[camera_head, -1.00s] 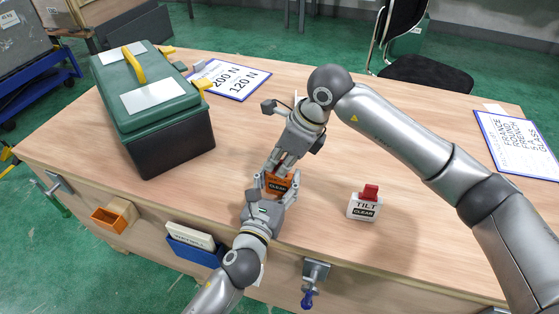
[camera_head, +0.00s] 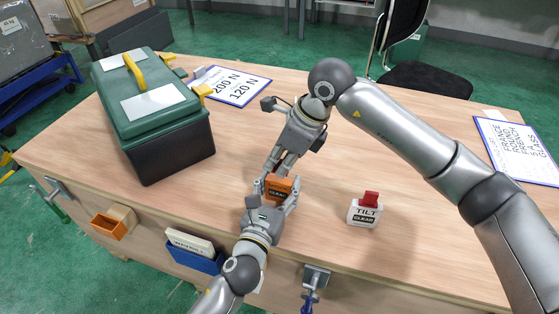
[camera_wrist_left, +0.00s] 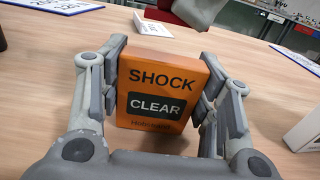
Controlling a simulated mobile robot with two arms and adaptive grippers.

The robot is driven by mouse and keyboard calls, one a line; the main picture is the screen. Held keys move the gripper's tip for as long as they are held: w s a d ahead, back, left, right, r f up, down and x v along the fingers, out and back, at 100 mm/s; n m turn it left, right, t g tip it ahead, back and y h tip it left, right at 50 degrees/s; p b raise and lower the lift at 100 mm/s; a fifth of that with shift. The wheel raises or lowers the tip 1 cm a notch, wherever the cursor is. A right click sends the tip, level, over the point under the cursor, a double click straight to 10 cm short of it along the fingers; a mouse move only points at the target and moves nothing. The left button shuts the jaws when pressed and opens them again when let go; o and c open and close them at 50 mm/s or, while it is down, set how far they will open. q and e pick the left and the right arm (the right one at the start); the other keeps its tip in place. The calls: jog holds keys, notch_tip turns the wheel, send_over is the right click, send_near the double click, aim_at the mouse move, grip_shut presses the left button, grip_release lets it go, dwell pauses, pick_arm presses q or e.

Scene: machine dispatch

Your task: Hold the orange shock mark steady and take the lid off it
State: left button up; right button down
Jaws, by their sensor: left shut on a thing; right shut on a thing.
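The orange shock mark (camera_head: 279,189) is a block lettered SHOCK and CLEAR. It stands upright between the fingers of my left gripper (camera_head: 272,194), which is shut on its sides. In the left wrist view the mark (camera_wrist_left: 160,85) faces me, and no lid shows on its top edge. My right gripper (camera_head: 280,160) comes down from behind, with its fingers together just above and behind the mark. It is shut on a small piece, seemingly the lid, mostly hidden by the fingers. Part of that gripper shows at the top of the left wrist view (camera_wrist_left: 205,10).
A white TILT mark (camera_head: 364,212) with a red top stands to the right. A green toolbox (camera_head: 165,125) stands at the left, near a force sign (camera_head: 232,85). Another sign (camera_head: 520,150) lies at the right. Bare wood lies between the TILT mark and the right sign.

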jog(key=shift+r, duration=2)
pick_arm(q)
jog(key=o, duration=1.5)
